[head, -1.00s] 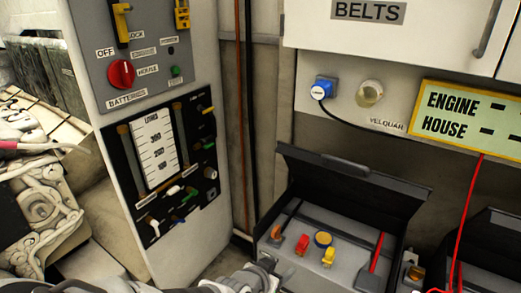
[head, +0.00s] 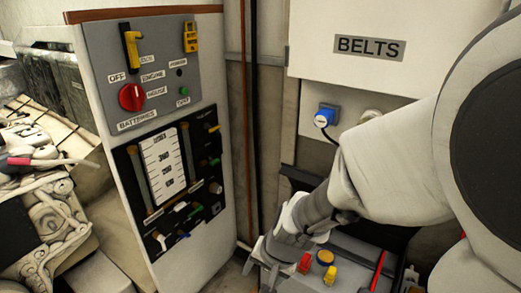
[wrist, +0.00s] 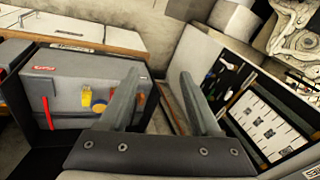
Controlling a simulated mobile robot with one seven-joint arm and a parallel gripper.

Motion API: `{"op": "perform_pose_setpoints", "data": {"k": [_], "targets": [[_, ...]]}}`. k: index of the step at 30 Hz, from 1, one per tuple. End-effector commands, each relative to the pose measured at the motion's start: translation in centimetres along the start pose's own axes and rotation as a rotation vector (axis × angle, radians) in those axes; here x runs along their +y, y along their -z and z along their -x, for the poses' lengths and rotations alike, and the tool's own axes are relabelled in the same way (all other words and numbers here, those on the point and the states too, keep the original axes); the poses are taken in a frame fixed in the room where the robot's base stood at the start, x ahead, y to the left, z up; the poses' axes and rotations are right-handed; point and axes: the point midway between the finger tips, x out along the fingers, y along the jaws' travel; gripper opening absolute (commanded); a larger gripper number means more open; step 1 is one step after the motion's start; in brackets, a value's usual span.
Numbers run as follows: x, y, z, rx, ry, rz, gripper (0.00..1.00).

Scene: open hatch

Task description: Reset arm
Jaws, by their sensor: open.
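My gripper (head: 262,262) is in the lower middle of the head view, with my arm reaching in from the right. In the wrist view my gripper (wrist: 160,80) shows two grey fingers spread wide apart with nothing between them. A grey box with a black raised lid (head: 300,180) stands behind my arm, which hides much of it. In the wrist view the grey box (wrist: 75,65) is left of the fingers. I cannot tell whether the gripper touches anything.
A switch panel with a red battery knob (head: 131,97) stands left of my gripper. Its black lower panel (head: 205,165) also shows at right in the wrist view (wrist: 262,105). A white cabinet marked BELTS (head: 330,25) is above. Pale machinery (head: 50,215) is at far left.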

Motion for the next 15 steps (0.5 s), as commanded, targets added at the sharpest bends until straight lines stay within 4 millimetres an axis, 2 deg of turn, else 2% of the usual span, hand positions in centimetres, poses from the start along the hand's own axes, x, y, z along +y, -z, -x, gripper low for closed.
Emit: {"op": "perform_pose_setpoints", "data": {"k": [1,7,15], "targets": [[-0.3,0.4,2.1,0.003,0.028,0.017,0.64],[-0.1,1.0,8.3,0.023,0.083,0.122,0.64],[2.2,1.3,16.5,0.113,0.061,0.269,0.64]]}}
